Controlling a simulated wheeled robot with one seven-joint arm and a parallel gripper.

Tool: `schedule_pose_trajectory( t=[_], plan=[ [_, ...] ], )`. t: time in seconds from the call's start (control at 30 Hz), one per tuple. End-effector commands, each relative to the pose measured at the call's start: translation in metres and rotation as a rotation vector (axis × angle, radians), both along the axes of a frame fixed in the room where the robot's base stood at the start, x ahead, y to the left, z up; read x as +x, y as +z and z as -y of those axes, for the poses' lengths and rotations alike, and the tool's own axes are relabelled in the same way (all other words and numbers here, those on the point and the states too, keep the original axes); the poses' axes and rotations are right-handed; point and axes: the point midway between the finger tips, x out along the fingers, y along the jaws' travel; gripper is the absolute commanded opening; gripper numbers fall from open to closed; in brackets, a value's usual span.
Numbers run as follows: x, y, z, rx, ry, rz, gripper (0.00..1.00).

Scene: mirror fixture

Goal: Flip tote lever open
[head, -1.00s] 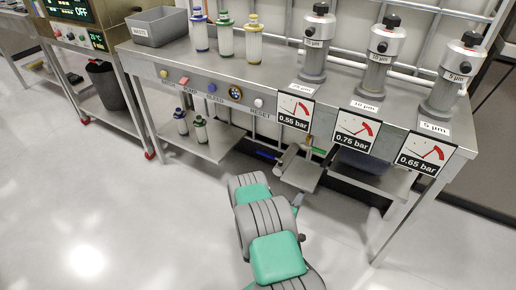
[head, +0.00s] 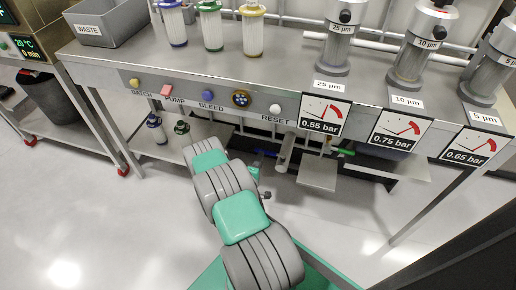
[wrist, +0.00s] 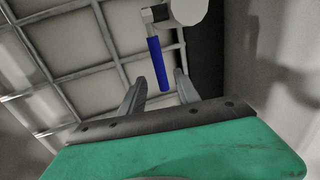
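A blue lever handle (wrist: 158,65) hangs from a pale round fitting (wrist: 188,10) in the wrist view. My gripper (wrist: 160,92) is open, and its two fingers point toward the handle. The handle's lower end shows in the gap between the fingertips, and I see no contact. In the head view a small blue handle (head: 266,153) shows under the bench, just right of my arm. A green handle (head: 342,151) is farther right. My fingers cannot be made out in the head view. I see nothing marked as a tote.
The steel bench (head: 190,72) carries filter housings, cartridges and a grey WASTE bin (head: 105,22). Buttons and gauge cards line its front. A grey bracket (head: 318,170) and a lower shelf (head: 210,132) are below. Floor in front is clear on the left.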

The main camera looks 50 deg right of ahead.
Motion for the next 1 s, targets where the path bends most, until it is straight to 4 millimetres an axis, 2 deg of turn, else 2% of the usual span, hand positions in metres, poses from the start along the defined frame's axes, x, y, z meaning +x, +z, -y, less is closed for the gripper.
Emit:
schedule_pose_trajectory(
  t=[0.3, 0.4, 0.7, 1.0],
  plan=[
    [0.021, -0.014, 0.048, -0.002, -0.001, 0.004, 0.39],
    [0.026, -0.014, 0.058, -0.002, 0.003, 0.001, 0.39],
    [0.028, -0.014, 0.061, -0.001, 0.005, -0.001, 0.39],
    [0.028, -0.014, 0.061, -0.001, 0.005, -0.001, 0.14]
  ],
)
